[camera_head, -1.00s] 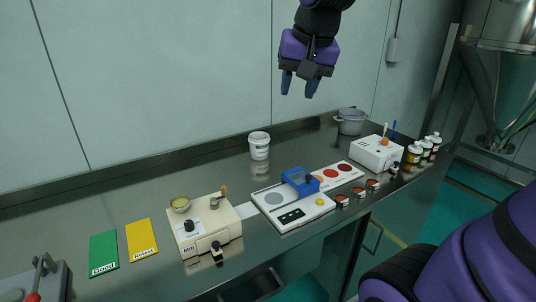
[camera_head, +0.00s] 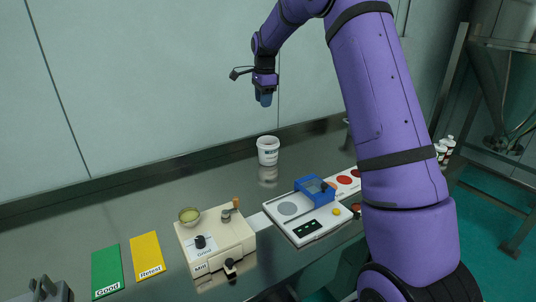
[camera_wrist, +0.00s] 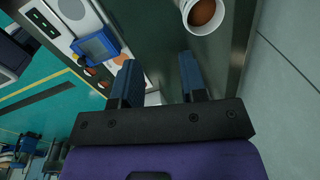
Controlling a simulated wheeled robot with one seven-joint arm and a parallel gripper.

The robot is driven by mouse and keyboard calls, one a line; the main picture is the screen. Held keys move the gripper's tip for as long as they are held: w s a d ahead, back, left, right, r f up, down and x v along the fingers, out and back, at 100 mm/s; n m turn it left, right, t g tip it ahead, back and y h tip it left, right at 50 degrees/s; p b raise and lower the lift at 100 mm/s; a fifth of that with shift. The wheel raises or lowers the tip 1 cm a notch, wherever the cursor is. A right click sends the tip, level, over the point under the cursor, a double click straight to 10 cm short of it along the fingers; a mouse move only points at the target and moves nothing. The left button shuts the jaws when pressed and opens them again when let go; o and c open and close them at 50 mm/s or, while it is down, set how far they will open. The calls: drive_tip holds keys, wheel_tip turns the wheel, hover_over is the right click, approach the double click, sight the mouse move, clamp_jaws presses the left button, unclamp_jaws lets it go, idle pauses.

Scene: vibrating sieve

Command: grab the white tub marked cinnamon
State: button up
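The white tub (camera_head: 268,151) stands upright on the steel counter near the wall. Its label is too small to read. In the wrist view the tub (camera_wrist: 187,22) is cut by the top edge, and its open mouth shows brown contents. My gripper (camera_head: 263,98) points down above the tub, slightly to its left in the picture, with a clear gap between them. In the wrist view my gripper (camera_wrist: 161,66) has its two blue fingers wide apart with nothing between them.
A mill (camera_head: 213,243) and a white board (camera_head: 304,226) with a blue box (camera_head: 316,190) stand nearer the front. Green (camera_head: 107,272) and yellow (camera_head: 147,256) cards lie at left. My arm hides much of the counter's right side. The counter left of the tub is clear.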

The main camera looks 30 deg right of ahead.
sight(267, 150)
drive_tip(key=w+d+f+m, duration=0.2)
drive_tip(key=f, duration=0.7)
drive_tip(key=w+d+f+m, duration=0.2)
drive_tip(key=w+f, duration=0.1)
drive_tip(key=f, duration=0.5)
drive_tip(key=w+d+f+m+g, duration=0.1)
drive_tip(key=w+d+f, duration=0.1)
drive_tip(key=f, duration=0.7)
drive_tip(key=shift+w+f+m, duration=0.3)
drive_tip(key=shift+w+m, duration=0.1)
drive_tip(key=shift+w, duration=0.15)
drive_tip(key=shift+c, duration=0.2)
clamp_jaws()
